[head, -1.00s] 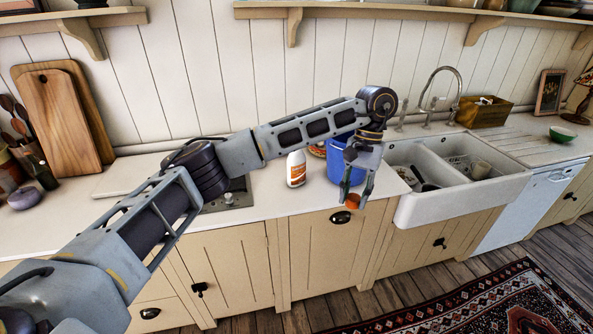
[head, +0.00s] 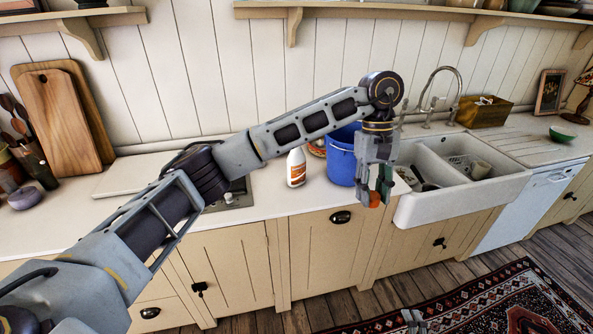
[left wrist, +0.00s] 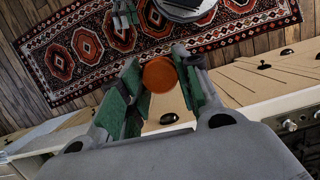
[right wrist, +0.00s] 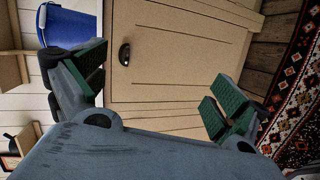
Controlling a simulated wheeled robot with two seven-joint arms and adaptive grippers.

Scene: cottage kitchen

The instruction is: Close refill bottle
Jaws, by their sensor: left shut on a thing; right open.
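A white bottle (head: 296,167) with an orange label stands upright on the counter, left of the blue bucket. An orange cap (head: 374,198) is held between the fingertips of my left gripper (head: 373,194), in front of the counter's front edge and right of the bottle. The cap's round face (left wrist: 160,75) shows in the left wrist view, pinched between green finger pads. The bottle's top is small in the head view and shows no orange cap. My right gripper (right wrist: 160,98) is open and empty in the right wrist view, facing the cabinet fronts.
The blue bucket (head: 341,160) stands on the counter just behind my left gripper. A white double sink (head: 465,185) lies to the right, with a dish in it. A hob and a plate sit near the bottle. The counter's front strip before the bottle is clear.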

